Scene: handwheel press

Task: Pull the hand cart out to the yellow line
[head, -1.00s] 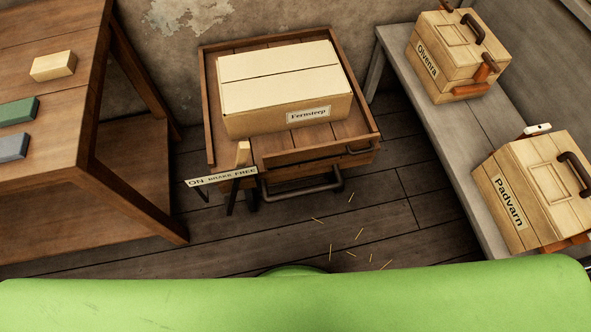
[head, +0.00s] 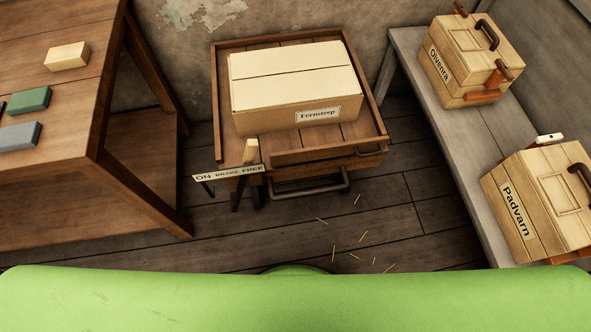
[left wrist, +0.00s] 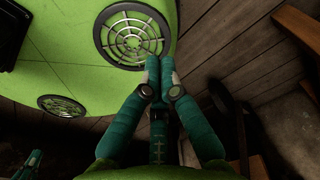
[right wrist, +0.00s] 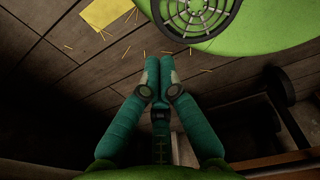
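The wooden hand cart (head: 220,95) stands against the back wall and carries a closed carton (head: 295,88) labelled Fernsteep. A dark bar handle (head: 310,190) is low on its front. A wooden brake lever (head: 250,151) rises behind a plate (head: 228,173) reading ON BRAKE FREE, near the FREE end. A flat yellow patch (right wrist: 104,14) shows on the floor in the right wrist view; I cannot tell if it is the yellow line. My left gripper (left wrist: 158,62) and right gripper (right wrist: 158,64) have their fingers together with nothing between them, away from the cart. Neither shows in the head view.
A wooden table (head: 75,110) with several blocks stands left of the cart. A grey bench (head: 405,60) at right bears wooden cases labelled Olvenra (head: 465,65) and Padvarn (head: 535,205). Plank floor (head: 400,225) with straw bits lies before the cart. My green body fills the bottom.

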